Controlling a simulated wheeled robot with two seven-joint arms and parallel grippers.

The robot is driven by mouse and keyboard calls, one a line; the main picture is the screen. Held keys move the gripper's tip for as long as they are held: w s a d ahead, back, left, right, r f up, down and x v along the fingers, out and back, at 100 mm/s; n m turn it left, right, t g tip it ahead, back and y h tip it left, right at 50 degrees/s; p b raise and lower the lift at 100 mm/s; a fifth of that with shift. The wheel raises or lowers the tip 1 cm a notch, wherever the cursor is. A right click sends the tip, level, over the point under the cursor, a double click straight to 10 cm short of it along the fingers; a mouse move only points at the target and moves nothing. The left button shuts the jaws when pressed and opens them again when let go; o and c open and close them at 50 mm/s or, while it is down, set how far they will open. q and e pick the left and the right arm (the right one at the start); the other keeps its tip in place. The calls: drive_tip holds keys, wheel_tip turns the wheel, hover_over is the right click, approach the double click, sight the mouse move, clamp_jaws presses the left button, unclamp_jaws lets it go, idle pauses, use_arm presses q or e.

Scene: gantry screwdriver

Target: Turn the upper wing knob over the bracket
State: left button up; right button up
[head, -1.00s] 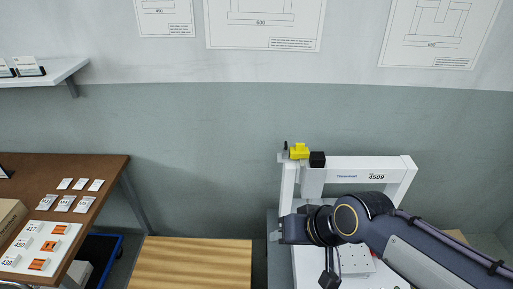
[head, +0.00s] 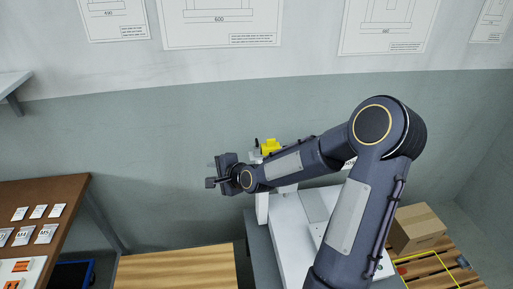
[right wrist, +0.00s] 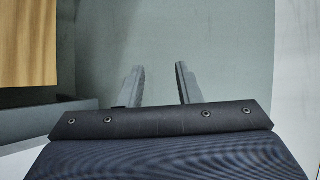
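The white gantry (head: 262,206) stands at the centre right, largely hidden behind my right arm. A yellow block (head: 270,147) shows at its top left, with a small dark upright part (head: 257,143) beside it. I cannot tell for sure which part is the upper wing knob, and the bracket is not clearly seen. My right gripper (head: 211,173) is left of the gantry's top and points left, apart from the yellow block. In the right wrist view its two fingers (right wrist: 159,85) are apart with nothing between them. My left gripper is not in view.
A wooden-topped surface (head: 175,270) lies at the front, left of the gantry. A brown table (head: 50,190) with labelled cards stands at the left. A cardboard box (head: 417,228) sits on a pallet at the right. The grey wall is behind.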

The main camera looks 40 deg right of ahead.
drive_tip(key=w+d+f+m+t+h, duration=0.2)
drive_tip(key=w+d+f+m+t, duration=0.15)
drive_tip(key=d+m, duration=0.35)
drive_tip(key=m+h, duration=0.8)
drive_tip(key=m, duration=0.8)
approach(258, 145)
drive_tip(key=x, duration=0.2)
drive_tip(key=p+x, duration=0.1)
drive_tip(key=x, duration=0.6)
drive_tip(key=shift+w+d, duration=0.2)
drive_tip(key=shift+w, duration=0.1)
clamp_jaws()
